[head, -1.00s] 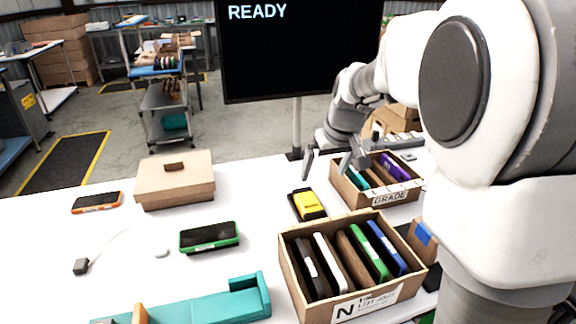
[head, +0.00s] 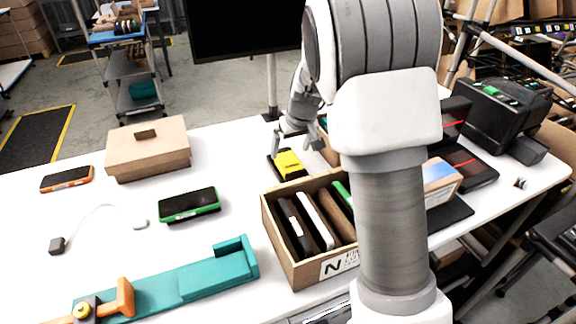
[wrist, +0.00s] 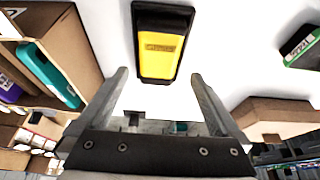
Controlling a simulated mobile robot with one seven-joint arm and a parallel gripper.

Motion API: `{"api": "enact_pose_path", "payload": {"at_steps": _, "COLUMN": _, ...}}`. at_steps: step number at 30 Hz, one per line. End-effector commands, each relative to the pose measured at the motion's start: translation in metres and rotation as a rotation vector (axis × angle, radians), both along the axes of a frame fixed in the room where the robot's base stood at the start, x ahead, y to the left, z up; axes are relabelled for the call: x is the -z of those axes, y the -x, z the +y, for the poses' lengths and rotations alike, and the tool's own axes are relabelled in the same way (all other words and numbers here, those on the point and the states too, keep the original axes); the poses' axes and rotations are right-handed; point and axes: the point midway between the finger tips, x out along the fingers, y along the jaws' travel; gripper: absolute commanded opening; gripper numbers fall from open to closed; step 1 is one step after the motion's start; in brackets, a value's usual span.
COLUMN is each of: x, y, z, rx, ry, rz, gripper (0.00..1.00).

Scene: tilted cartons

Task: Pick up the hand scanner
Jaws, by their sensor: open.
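A yellow and black device, which looks like the hand scanner (head: 289,164), lies on the white table behind the open carton of upright devices. In the wrist view the scanner (wrist: 161,42) lies just beyond the fingertips, roughly centred between them, with its long side pointing away from me. My gripper (head: 296,139) is above and just behind the scanner in the head view. In the wrist view my gripper (wrist: 157,78) has its two fingers spread wide, with nothing between them. The fingers do not appear to touch the scanner.
An open carton (head: 280,240) with several upright devices stands in front of the scanner. A green-edged phone (head: 189,204) and a lidded cardboard box (head: 148,153) lie to the left. Bare table surrounds the scanner's left side.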

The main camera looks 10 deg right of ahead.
Motion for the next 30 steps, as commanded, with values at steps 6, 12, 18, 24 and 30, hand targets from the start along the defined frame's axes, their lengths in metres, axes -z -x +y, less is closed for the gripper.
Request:
{"api": "enact_pose_path", "payload": {"at_steps": 6, "x": 0.021, "y": -0.007, "z": 0.0, "rx": 0.0, "ry": 0.001, "rz": 0.002, "gripper": 1.0}}
{"api": "enact_pose_path", "payload": {"at_steps": 12, "x": 0.046, "y": -0.018, "z": 0.001, "rx": 0.0, "ry": 0.0, "rz": 0.001, "gripper": 1.0}}
{"api": "enact_pose_path", "payload": {"at_steps": 18, "x": 0.05, "y": -0.02, "z": 0.002, "rx": -0.001, "ry": 0.0, "rz": -0.001, "gripper": 1.0}}
{"api": "enact_pose_path", "payload": {"at_steps": 24, "x": 0.05, "y": -0.02, "z": 0.002, "rx": 0.0, "ry": 0.0, "rz": -0.001, "gripper": 0.84}}
{"api": "enact_pose_path", "payload": {"at_steps": 30, "x": 0.05, "y": -0.02, "z": 0.002, "rx": 0.0, "ry": 0.0, "rz": -0.001, "gripper": 0.48}}
